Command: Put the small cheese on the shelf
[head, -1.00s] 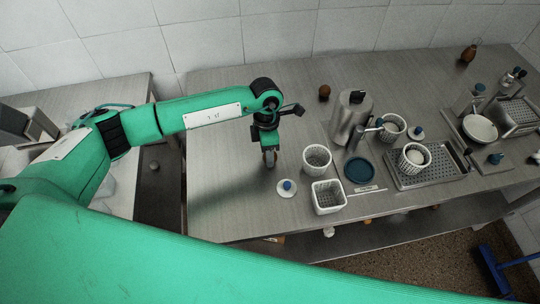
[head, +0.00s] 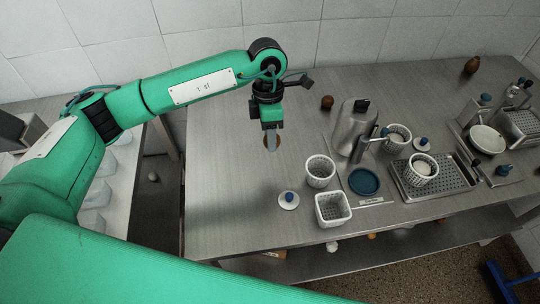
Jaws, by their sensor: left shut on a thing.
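My left gripper (head: 271,141) points down above the left part of the steel table and is shut on a small brownish round thing (head: 279,141). A finger hides most of it, and I cannot tell for sure that it is the small cheese. It appears raised above the tabletop. The shelf (head: 400,239) runs under the table's front edge, with a few small white and orange things on it. My right gripper is not in view.
A round basket (head: 319,172), a square basket (head: 333,210), a blue-knobbed lid (head: 288,201) and a blue dish (head: 363,182) stand right of the gripper. A steel jug (head: 352,130) stands behind them. The table's left part is clear.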

